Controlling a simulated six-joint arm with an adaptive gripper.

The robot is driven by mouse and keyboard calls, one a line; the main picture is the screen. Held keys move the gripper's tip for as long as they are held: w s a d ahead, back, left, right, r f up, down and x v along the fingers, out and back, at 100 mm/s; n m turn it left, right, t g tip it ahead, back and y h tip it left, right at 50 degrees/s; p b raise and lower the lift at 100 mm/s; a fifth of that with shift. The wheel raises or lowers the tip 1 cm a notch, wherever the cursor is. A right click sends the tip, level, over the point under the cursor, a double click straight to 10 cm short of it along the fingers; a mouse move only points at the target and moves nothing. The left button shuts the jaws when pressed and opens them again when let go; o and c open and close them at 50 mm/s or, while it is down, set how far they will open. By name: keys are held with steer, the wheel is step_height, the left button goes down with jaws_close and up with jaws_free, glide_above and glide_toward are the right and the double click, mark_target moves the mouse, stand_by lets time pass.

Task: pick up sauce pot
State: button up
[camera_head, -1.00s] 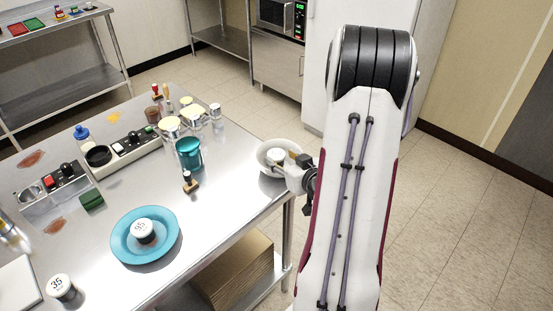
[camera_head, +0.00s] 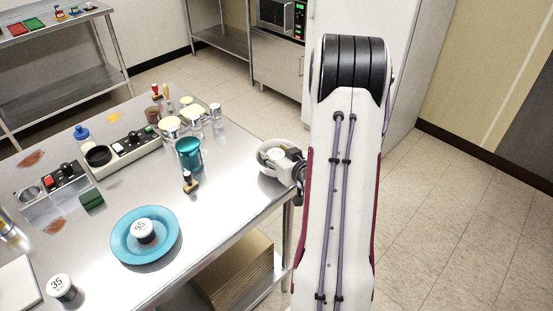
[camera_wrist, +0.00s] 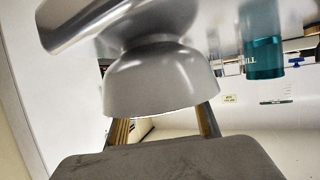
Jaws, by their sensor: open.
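A pale, rounded bowl-like vessel (camera_head: 262,166) stands at the table's right corner in the head view. A small white round thing (camera_head: 275,155) shows inside it; I cannot tell whether this is the sauce pot. My gripper (camera_head: 288,162) is at the vessel's right side. In the wrist view the vessel (camera_wrist: 160,85) looks grey and fills the middle. My open gripper (camera_wrist: 165,122) has its two fingers apart, and their tips are hidden behind the vessel's rim.
Cardboard (camera_head: 235,272) lies on the lower shelf.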

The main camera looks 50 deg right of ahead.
mark_target(276, 153)
stand_by(0.4)
steer(key=c, duration=0.9)
steer(key=shift+o, duration=0.2)
steer(key=shift+r, duration=0.2)
steer(key=shift+r, duration=4.8)
